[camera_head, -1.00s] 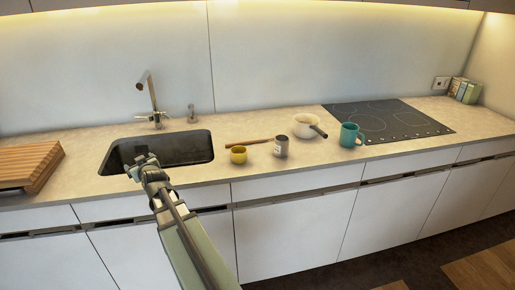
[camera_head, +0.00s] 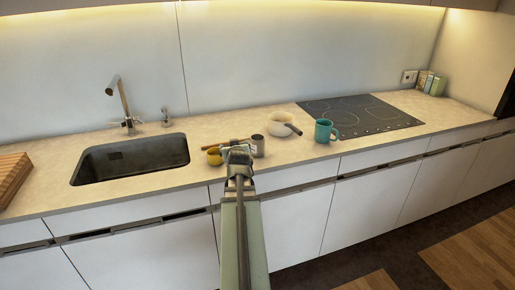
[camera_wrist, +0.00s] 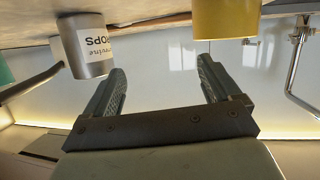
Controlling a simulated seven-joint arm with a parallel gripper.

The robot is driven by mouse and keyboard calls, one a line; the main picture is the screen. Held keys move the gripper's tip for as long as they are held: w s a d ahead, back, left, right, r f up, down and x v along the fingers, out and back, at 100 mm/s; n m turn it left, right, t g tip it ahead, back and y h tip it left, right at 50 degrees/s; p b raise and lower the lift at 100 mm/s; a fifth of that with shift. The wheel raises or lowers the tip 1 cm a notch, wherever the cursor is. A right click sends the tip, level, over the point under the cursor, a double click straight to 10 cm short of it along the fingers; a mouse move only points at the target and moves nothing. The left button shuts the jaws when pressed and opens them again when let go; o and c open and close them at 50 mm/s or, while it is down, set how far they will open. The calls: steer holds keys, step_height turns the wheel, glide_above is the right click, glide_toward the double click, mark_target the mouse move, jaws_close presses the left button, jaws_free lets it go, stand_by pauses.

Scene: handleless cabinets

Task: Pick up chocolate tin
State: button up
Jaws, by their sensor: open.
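The grey metallic tin with a white label (camera_head: 259,146) stands on the counter, right of the yellow cup (camera_head: 214,157). In the upside-down wrist view the tin (camera_wrist: 84,45) is at upper left, its label partly readable, and the yellow cup (camera_wrist: 226,18) is at upper right. My gripper (camera_head: 238,152) is at the counter's front, between cup and tin in the head view, overlapping part of both. In the wrist view my gripper (camera_wrist: 160,75) is open with nothing between its fingers; the tin lies outside the left finger.
A wooden utensil (camera_head: 225,144) lies behind the cup. A white pan (camera_head: 283,124) and a teal mug (camera_head: 324,131) stand right of the tin, near the cooktop (camera_head: 358,115). The sink (camera_head: 130,158) is to the left. Counter in front of the pan is clear.

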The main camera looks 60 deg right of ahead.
steer(key=m+g, duration=0.2)
glide_toward(258, 151)
steer(key=w+d, duration=0.1)
steer(key=w+d+f, duration=0.1)
steer(key=shift+w+d, duration=0.15)
steer(key=shift+d, duration=0.2)
steer(key=shift+d+f, duration=0.15)
steer(key=shift+f, duration=0.05)
steer(key=shift+d+f, duration=0.15)
steer(key=shift+x, duration=3.5)
steer(key=shift+d, duration=0.1)
steer(key=shift+c, duration=0.5)
steer(key=c, duration=1)
